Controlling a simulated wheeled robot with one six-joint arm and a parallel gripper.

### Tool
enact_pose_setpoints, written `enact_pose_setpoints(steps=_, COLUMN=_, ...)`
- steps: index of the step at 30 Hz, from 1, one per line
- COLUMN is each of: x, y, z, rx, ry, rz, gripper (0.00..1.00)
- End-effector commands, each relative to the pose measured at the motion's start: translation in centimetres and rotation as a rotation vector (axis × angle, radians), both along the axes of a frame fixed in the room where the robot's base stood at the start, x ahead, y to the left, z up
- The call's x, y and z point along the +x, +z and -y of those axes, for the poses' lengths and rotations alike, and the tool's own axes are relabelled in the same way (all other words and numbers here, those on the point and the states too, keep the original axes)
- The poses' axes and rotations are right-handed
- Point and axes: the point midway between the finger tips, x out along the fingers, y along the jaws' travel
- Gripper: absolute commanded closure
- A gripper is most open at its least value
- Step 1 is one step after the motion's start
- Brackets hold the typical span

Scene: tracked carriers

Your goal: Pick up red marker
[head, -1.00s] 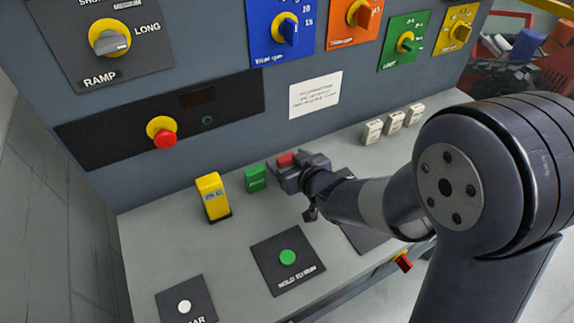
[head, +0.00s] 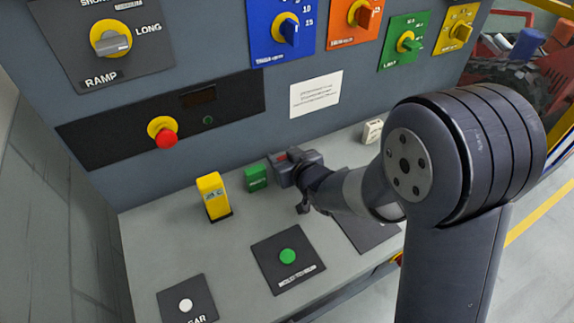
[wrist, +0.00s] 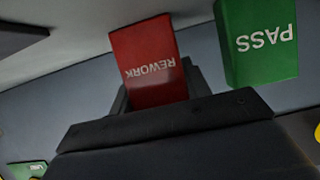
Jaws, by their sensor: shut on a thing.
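The red marker (wrist: 152,62), a block lettered REWORK, sits between the dark jaws of my gripper (wrist: 158,98) in the wrist view. My gripper is shut on it. In the head view my gripper (head: 296,167) is over the back of the grey console shelf, and only a small bit of the red marker (head: 281,158) shows above the jaws. I cannot tell whether the marker's base touches the shelf.
A green PASS block (wrist: 258,40) stands close beside the red marker; it also shows in the head view (head: 256,178). A yellow block (head: 213,196) stands further left. A white block (head: 373,131) is at right. A green button (head: 287,256) lies in front.

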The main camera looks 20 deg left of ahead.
Motion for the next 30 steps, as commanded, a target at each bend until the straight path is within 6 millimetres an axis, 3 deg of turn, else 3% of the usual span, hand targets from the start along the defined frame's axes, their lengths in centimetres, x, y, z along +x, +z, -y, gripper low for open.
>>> enact_pose_setpoints(steps=6, x=0.0, y=0.0, z=0.0, rx=0.0, ry=0.0, rz=0.0, gripper=0.78)
enact_pose_setpoints(steps=14, x=0.0, y=0.4, z=0.0, rx=0.001, ry=0.0, rz=0.001, gripper=0.78)
enact_pose_setpoints(steps=20, x=0.0, y=3.0, z=0.0, rx=0.004, ry=0.0, rz=0.004, gripper=0.78)
enact_pose_setpoints(steps=30, x=0.0, y=9.2, z=0.0, rx=0.001, ry=0.002, rz=0.002, gripper=0.78)
